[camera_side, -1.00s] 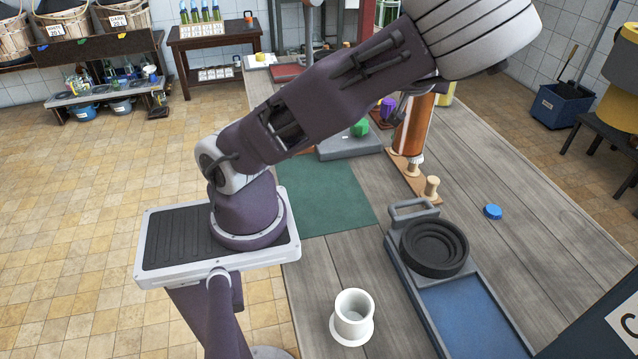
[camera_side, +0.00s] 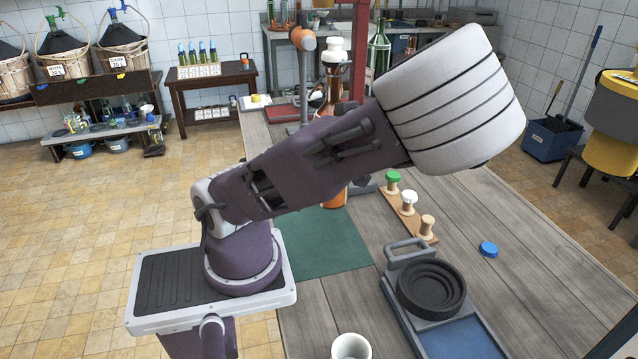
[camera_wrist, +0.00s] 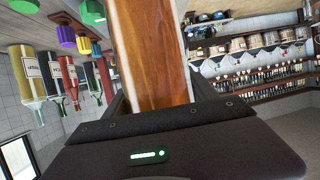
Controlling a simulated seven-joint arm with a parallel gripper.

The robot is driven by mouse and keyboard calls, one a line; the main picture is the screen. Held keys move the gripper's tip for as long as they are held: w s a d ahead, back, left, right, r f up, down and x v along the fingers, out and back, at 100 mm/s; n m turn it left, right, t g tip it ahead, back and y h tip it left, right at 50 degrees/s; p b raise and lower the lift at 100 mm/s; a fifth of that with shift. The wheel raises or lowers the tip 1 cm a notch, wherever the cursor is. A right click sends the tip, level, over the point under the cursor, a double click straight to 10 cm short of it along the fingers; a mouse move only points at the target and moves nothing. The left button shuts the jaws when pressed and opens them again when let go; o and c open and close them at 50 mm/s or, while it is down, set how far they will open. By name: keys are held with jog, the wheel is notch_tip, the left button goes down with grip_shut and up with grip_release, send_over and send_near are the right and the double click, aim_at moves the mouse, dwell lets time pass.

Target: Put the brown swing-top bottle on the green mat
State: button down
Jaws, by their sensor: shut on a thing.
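The brown swing-top bottle (camera_side: 333,198) is upright behind my forearm in the side view. Its white top (camera_side: 334,50) shows above the arm and its amber base below. The base appears in front of the far right part of the green mat (camera_side: 325,245); I cannot tell whether it touches. In the wrist view the amber bottle body (camera_wrist: 150,50) fills the space between my gripper's jaws (camera_wrist: 160,100), which are shut on it. In the side view my arm hides the jaws and the bottle's middle. The mat's visible part is bare.
A wooden strip with capped pegs (camera_side: 408,203) stands right of the mat. A blue tray with black rings (camera_side: 431,287), a white cup (camera_side: 351,347) and a blue cap (camera_side: 489,249) are nearer. A grey post with an orange top (camera_side: 302,40) stands behind.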

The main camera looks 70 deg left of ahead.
notch_tip(320, 180, down, 6)
jog(key=shift+f, duration=0.15)
dwell(0.4)
jog(key=shift+c, duration=1.4)
grip_release()
jog(key=shift+f, duration=0.1)
jog(key=s+v, duration=0.1)
jog(key=v, duration=0.6)
jog(key=shift+w+d, duration=0.25)
jog(key=shift+w, duration=0.25)
